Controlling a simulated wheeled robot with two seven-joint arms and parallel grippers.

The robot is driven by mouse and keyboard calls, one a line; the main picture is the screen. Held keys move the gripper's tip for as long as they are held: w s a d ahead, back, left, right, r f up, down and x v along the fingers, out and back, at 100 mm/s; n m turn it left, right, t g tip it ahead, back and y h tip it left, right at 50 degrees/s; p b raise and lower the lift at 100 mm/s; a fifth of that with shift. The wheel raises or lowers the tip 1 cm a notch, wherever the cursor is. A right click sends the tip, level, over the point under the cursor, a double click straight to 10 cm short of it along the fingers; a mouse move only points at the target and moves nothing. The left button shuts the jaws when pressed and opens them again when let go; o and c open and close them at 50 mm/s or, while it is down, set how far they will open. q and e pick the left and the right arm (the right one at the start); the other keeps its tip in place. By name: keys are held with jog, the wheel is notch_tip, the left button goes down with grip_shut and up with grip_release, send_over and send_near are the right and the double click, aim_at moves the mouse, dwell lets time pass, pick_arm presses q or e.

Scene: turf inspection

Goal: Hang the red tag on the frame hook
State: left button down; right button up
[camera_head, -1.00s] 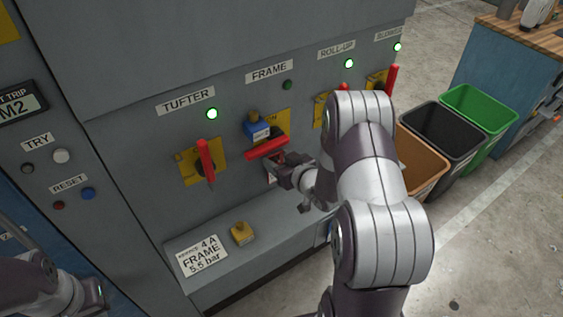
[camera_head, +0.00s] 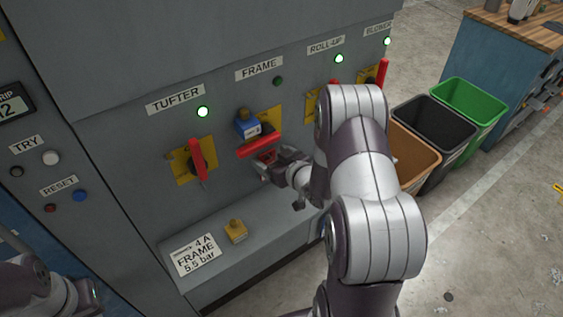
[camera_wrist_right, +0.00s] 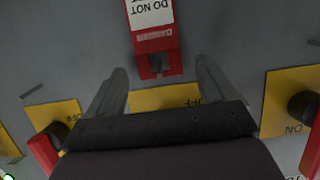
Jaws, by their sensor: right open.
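The red tag (camera_wrist_right: 152,40) with a white "DO NOT" label is upside down in the wrist view. A small dark hook-like part (camera_wrist_right: 158,68) shows at the tag's slotted end. In the head view the tag (camera_head: 266,157) is against the grey panel just under the FRAME switch's red handle (camera_head: 262,144), and it appears to hang there. My right gripper (camera_head: 277,164) is close in front of it, partly hiding it.
A blue padlock-like block (camera_head: 246,127) sits above the FRAME handle. The TUFTER handle (camera_head: 198,158) is to the left. A ledge (camera_head: 215,228) below bears a yellow block (camera_head: 235,231) and a FRAME card (camera_head: 195,255). Bins (camera_head: 435,130) stand at the right.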

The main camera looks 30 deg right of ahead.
jog(key=a+v, duration=0.1)
jog(key=v, duration=1)
jog(key=s+d+f+m+g+h+p, duration=0.25)
jog(key=s+d+f+g, duration=0.25)
jog(key=s+g, duration=0.3)
jog(key=s+a+r+n+g+y+p, duration=0.1)
jog(key=a+r+g+p, duration=0.3)
jog(key=a+r, duration=1)
jog(key=s+a+p, duration=0.1)
jog(key=a, duration=0.2)
jog(key=shift+n+g+p, duration=0.3)
jog(key=shift+n+p, duration=0.05)
jog(key=shift+p, duration=0.05)
